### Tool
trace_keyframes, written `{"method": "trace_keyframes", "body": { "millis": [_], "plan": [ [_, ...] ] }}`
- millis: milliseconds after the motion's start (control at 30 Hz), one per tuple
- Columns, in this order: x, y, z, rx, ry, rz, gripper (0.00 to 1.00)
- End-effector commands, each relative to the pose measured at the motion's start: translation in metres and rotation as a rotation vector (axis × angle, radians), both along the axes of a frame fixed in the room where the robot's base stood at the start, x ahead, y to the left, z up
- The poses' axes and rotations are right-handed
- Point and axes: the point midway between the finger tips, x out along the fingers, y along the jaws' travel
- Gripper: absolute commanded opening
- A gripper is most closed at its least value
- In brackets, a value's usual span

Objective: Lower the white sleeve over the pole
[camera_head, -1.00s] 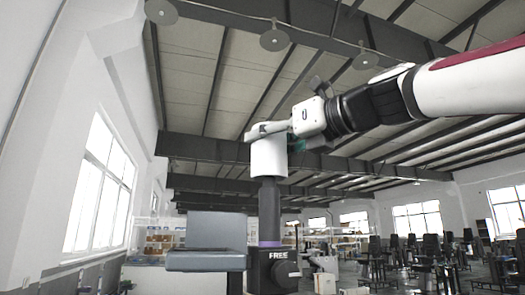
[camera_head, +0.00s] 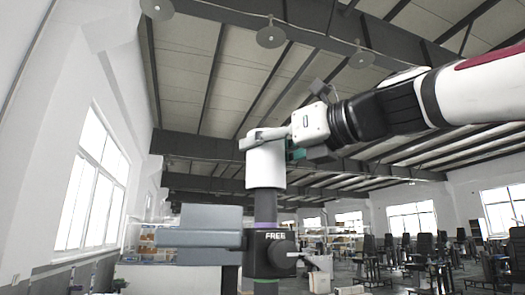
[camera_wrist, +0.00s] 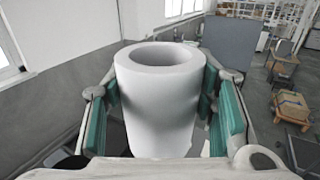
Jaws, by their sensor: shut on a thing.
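The white sleeve (camera_head: 265,165) is a thick-walled upright tube. Its open top and teal-padded fingers on both sides show in the wrist view (camera_wrist: 158,110). My gripper (camera_wrist: 160,102) is shut on the sleeve; in the head view it reaches in from the right (camera_head: 280,143). The dark pole (camera_head: 265,206) stands directly below the sleeve in line with it, and a short length shows between the sleeve's lower rim and a purple band. The pole's top is hidden, apparently inside the sleeve. The sleeve's lower rim is above the band, apart from it.
A grey slab (camera_head: 200,228) juts left beside the pole. Chairs and benches stand far back right. The air around the sleeve is clear.

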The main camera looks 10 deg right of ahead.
Motion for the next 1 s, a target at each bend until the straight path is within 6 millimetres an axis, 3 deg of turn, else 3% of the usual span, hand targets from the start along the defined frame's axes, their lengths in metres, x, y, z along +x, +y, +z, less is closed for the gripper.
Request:
{"method": "trace_keyframes", "body": {
  "millis": [1000],
  "plan": [
    [0.000,0.000,-0.054,0.000,-0.001,0.000,0.17]
  ]
}}
